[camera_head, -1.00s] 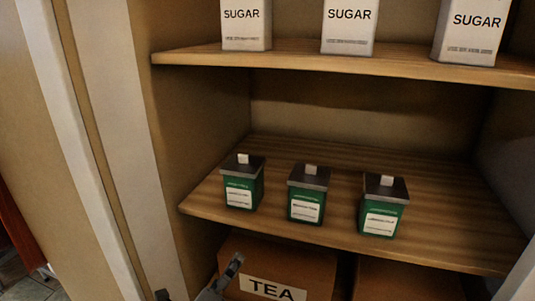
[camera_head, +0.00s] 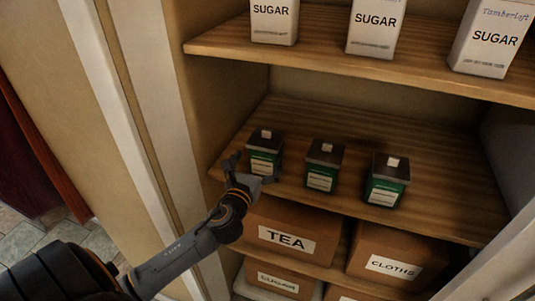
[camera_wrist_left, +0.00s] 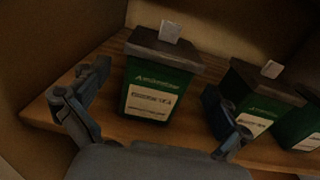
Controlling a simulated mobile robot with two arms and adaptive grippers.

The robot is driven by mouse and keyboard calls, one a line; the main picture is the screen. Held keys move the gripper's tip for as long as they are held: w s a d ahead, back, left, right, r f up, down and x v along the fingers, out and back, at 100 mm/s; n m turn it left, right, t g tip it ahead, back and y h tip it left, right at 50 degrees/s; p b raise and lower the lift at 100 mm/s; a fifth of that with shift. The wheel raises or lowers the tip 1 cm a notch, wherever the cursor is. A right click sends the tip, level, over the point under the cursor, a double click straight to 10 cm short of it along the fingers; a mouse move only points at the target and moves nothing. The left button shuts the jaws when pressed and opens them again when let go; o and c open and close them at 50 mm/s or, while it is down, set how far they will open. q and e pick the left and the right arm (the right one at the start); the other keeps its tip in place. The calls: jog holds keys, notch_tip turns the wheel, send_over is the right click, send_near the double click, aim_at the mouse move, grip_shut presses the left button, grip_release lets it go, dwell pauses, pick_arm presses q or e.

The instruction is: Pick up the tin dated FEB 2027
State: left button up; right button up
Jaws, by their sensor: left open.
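Three green tins with dark lids, white knobs and white labels stand upright in a row on the middle shelf: the left tin (camera_head: 265,154), the middle tin (camera_head: 323,168) and the right tin (camera_head: 387,182). Their label print is too small and blurred to read, so I cannot tell which is dated FEB 2027. My left gripper (camera_head: 252,170) is open at the left tin. In the left wrist view its fingers (camera_wrist_left: 152,108) are spread to either side of the left tin (camera_wrist_left: 155,85), apart from it. The right finger is close to the middle tin (camera_wrist_left: 262,98). My right gripper is not seen.
The shelf (camera_head: 440,215) is bare behind the tins. White SUGAR boxes (camera_head: 375,28) stand on the shelf above. Brown boxes marked TEA (camera_head: 325,225) and CLOTHS (camera_head: 420,250) sit below. The cabinet's left side wall is close to the left tin.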

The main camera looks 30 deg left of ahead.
aim_at(266, 145)
pick_arm(q)
jog(key=shift+f+p+x, duration=0.1)
jog(key=shift+p+x, duration=0.2)
jog(key=shift+x, duration=1.4)
jog(key=shift+f+p+x, duration=0.15)
jog(key=shift+p+x, duration=0.15)
jog(key=shift+x, duration=1.4)
jog(key=shift+d+r, duration=0.1)
jog(key=c, duration=1.3)
